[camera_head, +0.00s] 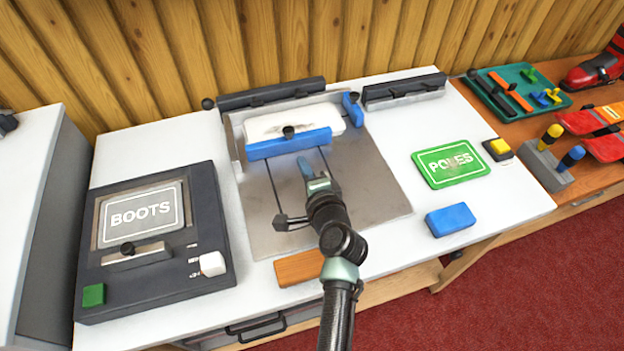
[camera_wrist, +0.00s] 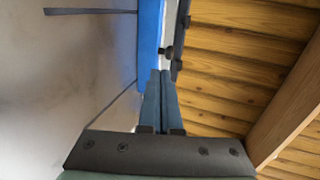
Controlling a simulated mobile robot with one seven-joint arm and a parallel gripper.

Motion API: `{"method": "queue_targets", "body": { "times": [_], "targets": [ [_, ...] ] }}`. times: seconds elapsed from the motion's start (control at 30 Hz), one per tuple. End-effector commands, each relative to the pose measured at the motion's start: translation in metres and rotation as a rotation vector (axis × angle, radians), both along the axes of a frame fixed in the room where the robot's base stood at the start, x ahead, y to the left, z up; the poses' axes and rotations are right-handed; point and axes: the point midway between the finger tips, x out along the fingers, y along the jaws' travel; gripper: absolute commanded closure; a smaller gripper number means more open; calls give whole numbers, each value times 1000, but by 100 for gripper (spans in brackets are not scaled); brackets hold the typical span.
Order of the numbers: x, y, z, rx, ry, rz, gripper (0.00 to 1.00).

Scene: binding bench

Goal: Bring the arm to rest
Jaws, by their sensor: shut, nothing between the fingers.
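My gripper (camera_head: 305,168) is above the grey metal plate of the bench fixture (camera_head: 375,190). Its blue fingers point toward the blue bar (camera_head: 290,144) at the back of the plate. In the wrist view the two fingers (camera_wrist: 160,76) are together with nothing between them. The blue bar (camera_wrist: 150,40) shows just beyond the fingertips there. I cannot tell whether the fingers touch it. My arm reaches in from the front edge of the bench and hides part of the plate.
A dark BOOTS box (camera_head: 150,240) stands at left. A green POLES plate (camera_head: 450,163) and a blue block (camera_head: 450,220) lie at right. An orange-brown block (camera_head: 298,268) lies by my arm. A wooden table (camera_head: 590,190) holds a green tray (camera_head: 515,90). A plank wall (camera_head: 290,40) stands behind.

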Motion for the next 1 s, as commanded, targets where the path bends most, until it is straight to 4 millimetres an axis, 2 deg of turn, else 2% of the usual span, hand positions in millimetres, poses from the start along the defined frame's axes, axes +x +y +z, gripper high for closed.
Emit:
{"method": "queue_targets", "body": {
  "times": [0.1,0.3,0.53,0.63,0.67,0.77,0.87,0.9,0.97,1.0],
  "targets": [
    [-19,-7,6,-1,1,-2,100],
    [-39,-13,13,0,0,0,100],
    [-45,-15,15,0,0,0,100],
    [-41,-14,28,-26,-25,4,100],
    [-38,-14,37,-44,-44,7,100],
    [-25,-13,85,-150,-141,21,100],
    [-13,-11,157,-315,-285,25,100],
    [-10,-11,188,-388,-347,21,100],
    [-9,-10,235,-497,-438,9,100],
    [-11,-10,266,-569,-497,-6,100]
  ]
}}
